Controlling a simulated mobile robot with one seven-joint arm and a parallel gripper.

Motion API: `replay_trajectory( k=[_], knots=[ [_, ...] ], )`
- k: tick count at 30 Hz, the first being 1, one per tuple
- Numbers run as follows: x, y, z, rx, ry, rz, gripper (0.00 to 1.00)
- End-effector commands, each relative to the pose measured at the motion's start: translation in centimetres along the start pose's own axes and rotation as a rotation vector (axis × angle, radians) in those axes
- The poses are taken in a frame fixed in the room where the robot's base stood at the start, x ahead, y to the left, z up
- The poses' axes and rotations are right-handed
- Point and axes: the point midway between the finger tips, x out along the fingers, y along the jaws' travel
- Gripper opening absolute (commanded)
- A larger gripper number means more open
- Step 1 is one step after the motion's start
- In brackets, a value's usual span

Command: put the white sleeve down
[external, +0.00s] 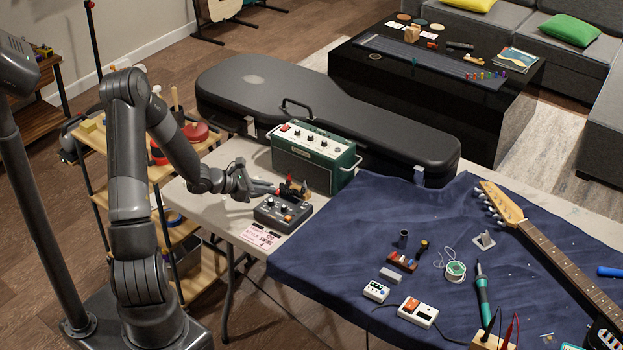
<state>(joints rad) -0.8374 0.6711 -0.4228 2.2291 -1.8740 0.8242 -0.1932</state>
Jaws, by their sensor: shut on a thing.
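My gripper (277,189) reaches in from the left, just above the dark grey pedal unit with knobs (283,212) and in front of the green amplifier (312,160). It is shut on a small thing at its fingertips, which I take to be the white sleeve. The held thing is mostly hidden by the fingers and too small to make out clearly. Small red and orange pieces show by the fingertips; I cannot tell whether they touch the gripper. A flat white and pink printed piece (260,237) lies on the table in front of the pedal unit.
A black guitar case (330,105) lies behind the amplifier. A dark blue cloth (350,235) covers the right part of the pale table, with small parts, pedals, a soldering iron (482,295) and a guitar neck (560,255). Bare tabletop (205,200) shows left of the pedal unit.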

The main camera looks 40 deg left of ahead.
Motion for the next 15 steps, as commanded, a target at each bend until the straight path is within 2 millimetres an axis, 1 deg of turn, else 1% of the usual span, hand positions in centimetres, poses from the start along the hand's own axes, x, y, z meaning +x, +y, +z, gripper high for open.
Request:
replay_trajectory(
  k=[1,5,6,8,12,14,15],
  knots=[
    [2.0,-0.9,0.9,0.015,0.000,-0.032,0.00],
    [6.6,-3.2,3.0,0.046,0.001,-0.100,0.00],
    [8.0,-4.0,3.7,0.056,0.000,-0.121,0.00],
    [10.0,-5.4,4.6,0.069,0.000,-0.151,0.00],
    [14.7,-9.1,7.0,0.099,-0.002,-0.222,0.00],
    [16.5,-10.9,7.9,0.110,-0.004,-0.252,0.00],
    [17.7,-12.2,8.5,0.118,-0.004,-0.271,0.00]
  ],
)
